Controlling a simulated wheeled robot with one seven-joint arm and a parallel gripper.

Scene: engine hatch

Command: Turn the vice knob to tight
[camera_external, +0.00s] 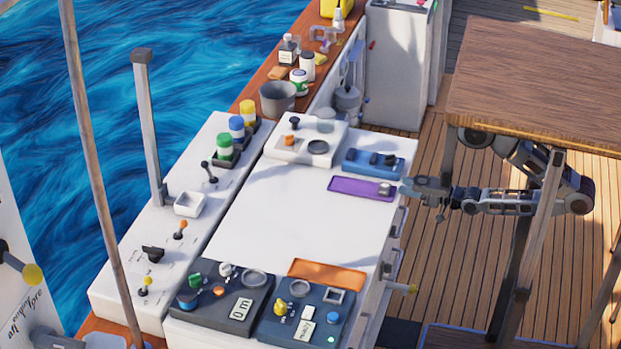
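My gripper (400,188) reaches in from the right at the right edge of the white bench top (285,220). Its tip is at or beside a small grey piece (384,189) at the right end of a flat purple tray (352,188). I cannot tell whether they touch, or whether the fingers are open or shut. A blue block with dark upright parts (372,162) sits just behind the purple tray and may be the vice. I cannot make out for sure which part is its knob, or its setting.
A wooden table top (540,90) stands over part of my arm at the right. Dark control panels (222,296) and an orange tray (327,275) are at the bench's front. The middle is clear.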

